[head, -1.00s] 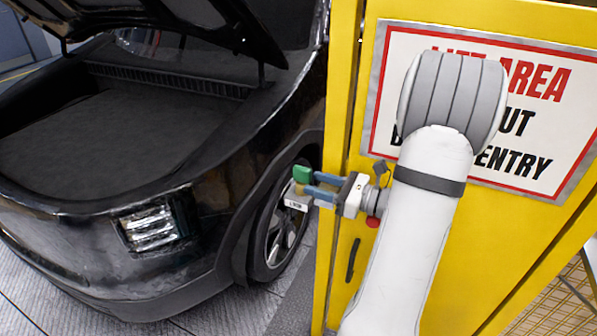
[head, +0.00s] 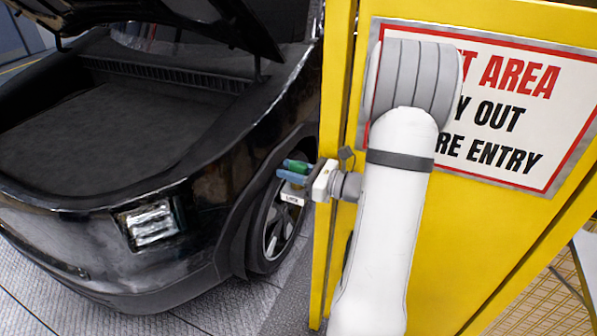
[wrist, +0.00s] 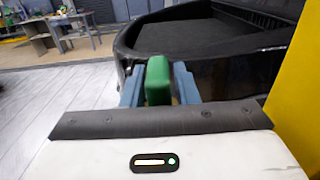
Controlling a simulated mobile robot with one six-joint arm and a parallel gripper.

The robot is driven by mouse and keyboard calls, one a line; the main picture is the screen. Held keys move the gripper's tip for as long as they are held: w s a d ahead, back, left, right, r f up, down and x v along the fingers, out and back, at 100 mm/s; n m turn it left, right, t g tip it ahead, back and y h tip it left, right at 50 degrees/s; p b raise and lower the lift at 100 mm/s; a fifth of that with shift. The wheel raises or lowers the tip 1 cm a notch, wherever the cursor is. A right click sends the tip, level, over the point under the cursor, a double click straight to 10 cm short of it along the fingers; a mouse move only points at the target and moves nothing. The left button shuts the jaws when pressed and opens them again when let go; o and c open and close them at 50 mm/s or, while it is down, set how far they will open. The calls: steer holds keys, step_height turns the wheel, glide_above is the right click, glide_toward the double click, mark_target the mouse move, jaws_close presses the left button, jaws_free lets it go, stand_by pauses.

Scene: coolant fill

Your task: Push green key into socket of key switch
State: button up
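The green key (head: 297,166) sits between the blue fingers of my gripper (head: 290,172), which is shut on it. In the wrist view, the green block of the key (wrist: 158,80) stands between the two blue fingers (wrist: 160,88), close against both. The gripper points left in the head view, in front of the car's wheel and left of the yellow panel.
A black car (head: 90,200) with its front lid raised stands at left. The yellow panel (head: 470,225) with a warning sign (head: 520,120) is behind my arm at right. The wrist view shows a workbench (wrist: 60,32) far off and open floor (wrist: 70,98) at left.

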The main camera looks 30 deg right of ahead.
jaws_close()
steer(key=shift+r, duration=0.1)
